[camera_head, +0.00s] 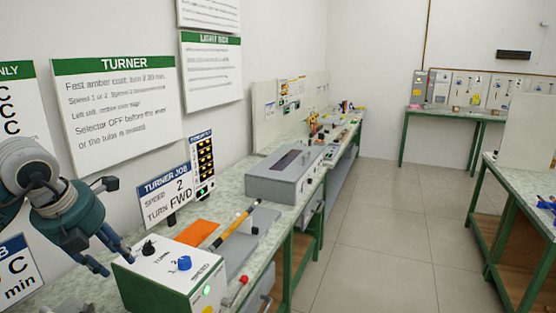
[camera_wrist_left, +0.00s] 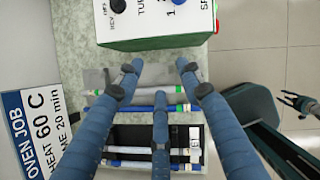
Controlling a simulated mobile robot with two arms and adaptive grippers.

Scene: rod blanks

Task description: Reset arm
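My left gripper (camera_head: 116,262) hangs at the left in the head view, beside the left side of the white and green turner control box (camera_head: 175,272). In the left wrist view, the three blue fingers of my left gripper (camera_wrist_left: 158,82) are spread apart with nothing held between them. Below them lie a tube with a green end (camera_wrist_left: 150,91) and a blue rod (camera_wrist_left: 132,108), apart from the fingers as far as I can tell. My right gripper (camera_wrist_left: 298,103) shows small at the right edge of the left wrist view, over the floor, its dark fingers apart.
The control box carries a black knob (camera_head: 149,248) and a blue knob (camera_head: 184,263). A black tray (camera_wrist_left: 130,135) with tubes lies on the bench. A sign reading OVEN JOB (camera_wrist_left: 35,125) stands beside it. A grey box (camera_head: 285,178) stands farther along. The floor (camera_head: 390,240) is clear.

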